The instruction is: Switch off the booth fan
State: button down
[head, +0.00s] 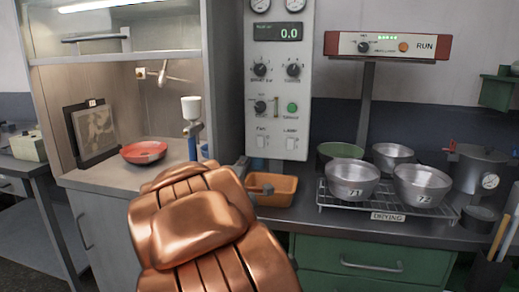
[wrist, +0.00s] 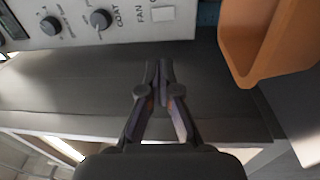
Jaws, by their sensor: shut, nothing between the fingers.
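The fan switch (head: 261,142) is a small white rocker under the "FAN" label, low on the grey control panel (head: 279,80) in the head view. The lamp switch (head: 290,142) sits just right of it. In the wrist view the fan switch (wrist: 163,14) shows at the top edge, beside its label. I cannot tell which way the rocker is tipped. My gripper (wrist: 158,68) is shut and empty, its fingertips below the switch in the wrist picture and apart from it. In the head view my copper arm hides most of my gripper.
An orange bin (head: 280,194) stands below the panel, close to my gripper; it also shows in the wrist view (wrist: 232,60). The booth at left holds a red dish (head: 144,152). Metal bowls (head: 352,180) stand on a drying rack (head: 330,205) at right.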

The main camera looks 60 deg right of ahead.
aim_at(261, 137)
jog(key=shift+s+d+r+g+h, duration=0.3)
jog(key=shift+s+d+h, duration=0.2)
jog(key=shift+s, duration=0.15)
jog(key=b+x, duration=0.1)
jog(key=x, duration=1.2)
jog(key=shift+w+d, duration=0.2)
jog(key=shift+d, duration=0.25)
jog(key=shift+r, duration=0.15)
